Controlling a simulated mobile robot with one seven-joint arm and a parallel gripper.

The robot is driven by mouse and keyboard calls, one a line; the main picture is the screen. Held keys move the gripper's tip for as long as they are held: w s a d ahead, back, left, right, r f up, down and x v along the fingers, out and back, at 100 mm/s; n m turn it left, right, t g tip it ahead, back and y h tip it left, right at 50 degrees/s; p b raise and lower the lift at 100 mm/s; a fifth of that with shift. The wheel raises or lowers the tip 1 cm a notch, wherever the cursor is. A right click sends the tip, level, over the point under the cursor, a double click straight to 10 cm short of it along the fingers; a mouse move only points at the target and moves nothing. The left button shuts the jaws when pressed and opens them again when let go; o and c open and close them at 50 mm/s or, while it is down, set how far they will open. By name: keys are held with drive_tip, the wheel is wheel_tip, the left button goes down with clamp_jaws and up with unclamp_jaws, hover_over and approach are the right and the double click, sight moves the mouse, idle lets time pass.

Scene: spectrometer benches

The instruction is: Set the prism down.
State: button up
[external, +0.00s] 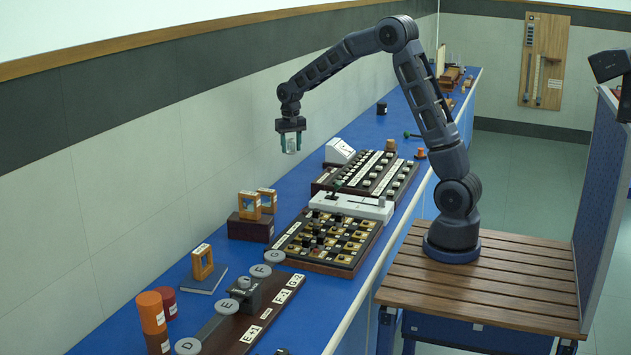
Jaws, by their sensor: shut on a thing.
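My gripper (291,146) hangs at the end of my raised arm, above the far side of the blue bench. Its fingers point down and are shut on a small pale, clear prism (291,145). The prism is held in the air, well above the bench top (216,263), and touches nothing below it that I can see. The fingers partly cover it, so its exact shape is too small to tell.
Below stand a checkered board (360,237) with several dark pieces, a white device (372,207), and a dark rack (398,176) with several labelled rows. Orange-framed blocks (250,205) stand left, orange and red cylinders (151,312) at lower left. Bare blue bench shows between.

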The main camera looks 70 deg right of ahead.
sight(292, 200)
wheel_tip(292, 200, down, 19)
drive_tip(key=shift+a+f, duration=0.1)
drive_tip(key=shift+f, duration=0.05)
idle(0.5)
drive_tip(key=shift+f, duration=0.15)
drive_tip(key=o, duration=1)
